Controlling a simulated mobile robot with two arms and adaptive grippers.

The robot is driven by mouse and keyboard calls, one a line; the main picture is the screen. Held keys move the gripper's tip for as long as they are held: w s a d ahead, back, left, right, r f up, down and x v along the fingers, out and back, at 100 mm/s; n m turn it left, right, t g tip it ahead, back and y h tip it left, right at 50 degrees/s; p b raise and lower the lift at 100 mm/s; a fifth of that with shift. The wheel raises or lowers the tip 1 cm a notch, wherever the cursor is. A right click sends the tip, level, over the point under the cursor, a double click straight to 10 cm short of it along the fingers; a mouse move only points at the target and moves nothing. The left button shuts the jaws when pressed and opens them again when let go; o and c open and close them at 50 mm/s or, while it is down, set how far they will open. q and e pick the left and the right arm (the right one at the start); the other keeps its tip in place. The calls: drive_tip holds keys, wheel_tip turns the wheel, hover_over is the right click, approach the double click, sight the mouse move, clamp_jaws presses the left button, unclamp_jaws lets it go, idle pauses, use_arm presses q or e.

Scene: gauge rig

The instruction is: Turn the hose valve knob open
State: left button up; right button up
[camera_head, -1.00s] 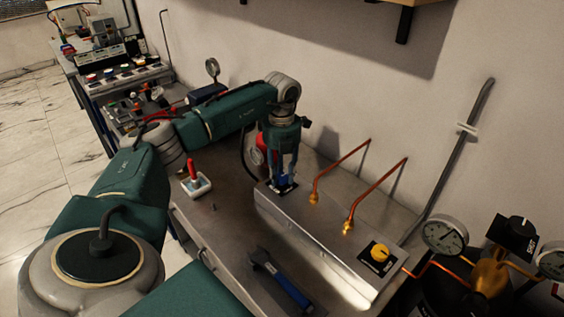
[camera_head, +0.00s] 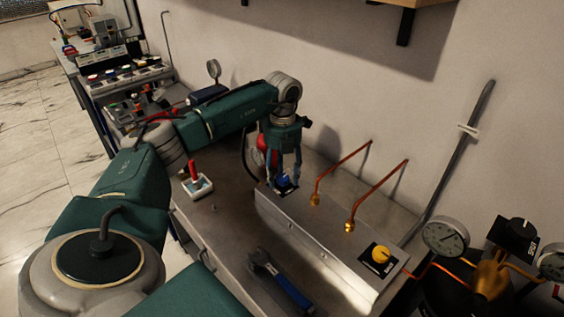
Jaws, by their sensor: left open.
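A blue knob (camera_head: 284,181) sits on a dark plate at the far left end of the metal box's top. A yellow knob (camera_head: 380,254) on a black-and-white plate sits at the near right end of the same box (camera_head: 315,240). I cannot tell from the labels which knob is the hose valve. My left gripper (camera_head: 284,178) points down over the blue knob with its fingers open, one on each side of it. I cannot tell whether a finger touches the knob. My right gripper is not in view.
Two copper pipes (camera_head: 337,172) rise from the box to the wall. A blue-handled wrench (camera_head: 280,280) and a red-handled switch (camera_head: 197,182) are on the bench. A gauge (camera_head: 446,236) and a black regulator knob (camera_head: 515,234) stand at the right.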

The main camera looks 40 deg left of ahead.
sight(282, 178)
use_arm(q)
wheel_tip(282, 178, up, 12)
drive_tip(key=shift+f, duration=0.2)
idle(0.5)
